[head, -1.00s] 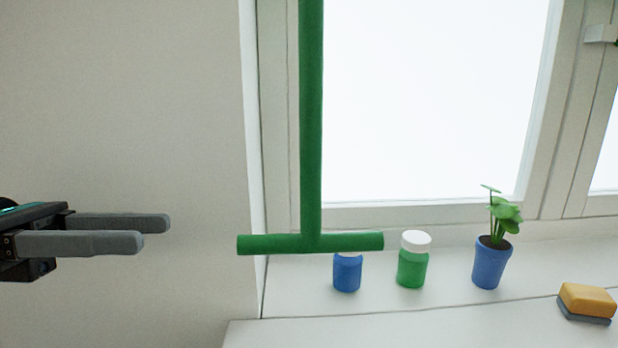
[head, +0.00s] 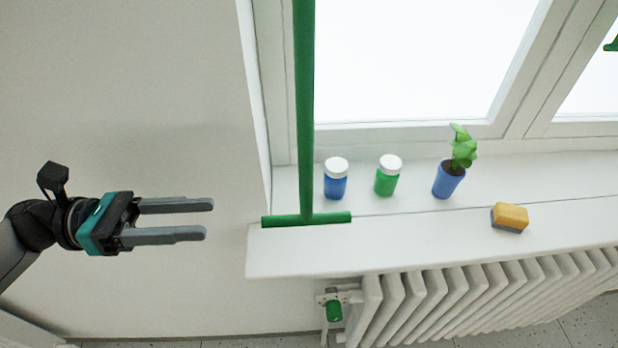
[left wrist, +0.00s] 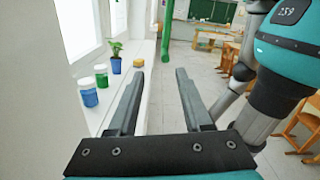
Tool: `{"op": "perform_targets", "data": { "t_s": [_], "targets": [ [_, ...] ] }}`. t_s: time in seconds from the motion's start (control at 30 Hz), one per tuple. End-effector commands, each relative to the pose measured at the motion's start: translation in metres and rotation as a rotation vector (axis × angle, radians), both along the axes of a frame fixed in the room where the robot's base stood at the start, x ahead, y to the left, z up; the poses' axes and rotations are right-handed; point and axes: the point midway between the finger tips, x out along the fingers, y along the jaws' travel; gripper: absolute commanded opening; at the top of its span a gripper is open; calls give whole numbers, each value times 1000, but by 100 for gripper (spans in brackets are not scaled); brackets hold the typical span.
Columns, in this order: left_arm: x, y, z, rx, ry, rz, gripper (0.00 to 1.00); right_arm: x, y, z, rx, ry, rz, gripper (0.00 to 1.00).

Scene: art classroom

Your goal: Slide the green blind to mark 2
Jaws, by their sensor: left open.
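A green vertical bar (head: 305,110) with a short green crossbar (head: 305,220) at its foot hangs in front of the window's left side in the head view. I take it for the green blind, or its handle; no numbered mark shows. My left gripper (head: 209,219) is left of the crossbar, at about its height in the picture, open and empty, fingers pointing right. In the left wrist view my left gripper (left wrist: 160,72) has nothing between its fingers. A green upright (left wrist: 166,35) stands farther off there; I cannot tell whether it is the same bar. My right gripper is out of view.
On the sill (head: 400,235) stand a blue jar (head: 336,183), a green jar (head: 386,181), a potted plant (head: 450,181) and a yellow sponge (head: 511,216). A radiator (head: 470,300) with a green valve (head: 334,310) is below. The wall left of the window is bare.

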Motion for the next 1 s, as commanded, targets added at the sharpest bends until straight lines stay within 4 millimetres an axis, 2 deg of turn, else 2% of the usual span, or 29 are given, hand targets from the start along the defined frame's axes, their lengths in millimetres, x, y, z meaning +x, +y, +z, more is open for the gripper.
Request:
{"op": "perform_targets", "data": {
  "t_s": [0.03,0.1,0.27,0.37,0.47,0.8,1.0],
  "targets": [
    [-3,0,5,0,4,0,50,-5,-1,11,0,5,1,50],
    [-7,-1,3,1,3,0,50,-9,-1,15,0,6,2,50],
    [-10,-3,1,2,-1,0,50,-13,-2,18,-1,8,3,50],
    [-10,-12,0,1,-2,-3,50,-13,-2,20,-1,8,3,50],
    [-10,-27,2,-1,-2,-4,50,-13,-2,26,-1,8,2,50],
    [-10,-101,4,-3,-1,-3,50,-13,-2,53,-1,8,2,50],
    [-9,-135,2,1,-1,0,50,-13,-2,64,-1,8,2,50]
  ]
}}
